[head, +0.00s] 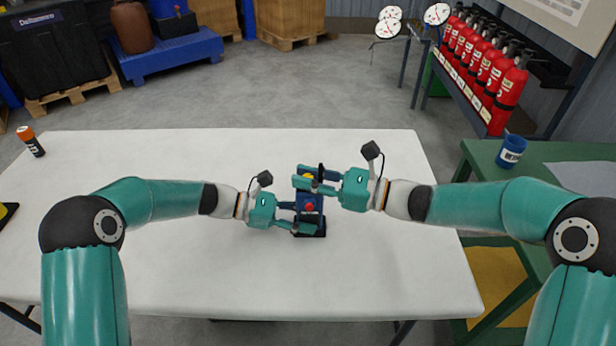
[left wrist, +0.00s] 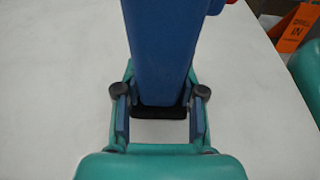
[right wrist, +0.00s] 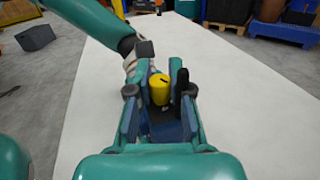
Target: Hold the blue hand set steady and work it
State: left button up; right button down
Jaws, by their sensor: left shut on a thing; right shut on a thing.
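The blue hand set (head: 318,217) stands upright near the middle of the white table. It has a red part (head: 309,207) on its front, a yellow knob (head: 308,176) and a black stub (head: 320,172) at the top. My left gripper (head: 298,216) is shut on its lower body. In the left wrist view the blue body (left wrist: 162,50) sits between both fingers, above a black base (left wrist: 160,112). My right gripper (head: 304,178) is shut on its upper end. In the right wrist view the yellow knob (right wrist: 159,90) shows between the fingers; the exact contact is hidden.
The white table (head: 190,280) is mostly clear. An orange and black cylinder (head: 31,141) stands at its far left. A green bench (head: 480,160) at the right bears a blue cup (head: 512,150). Red extinguishers (head: 508,98) line a rack behind. An orange sign (left wrist: 298,28) shows in the left wrist view.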

jog(key=m+t+h, duration=0.1)
jog(key=m+t, duration=0.1)
jog(key=t, duration=0.1)
jog(key=m+t+h, duration=0.2)
jog(key=t, duration=0.1)
jog(key=shift+a+r, duration=0.1)
jog(key=shift+m+t+h, duration=0.7)
jog(key=shift+m+t, duration=0.1)
jog(key=c, duration=1)
grip_release()
jog(key=shift+c, duration=0.2)
jog(key=shift+d, duration=0.2)
jog(key=v, duration=1.2)
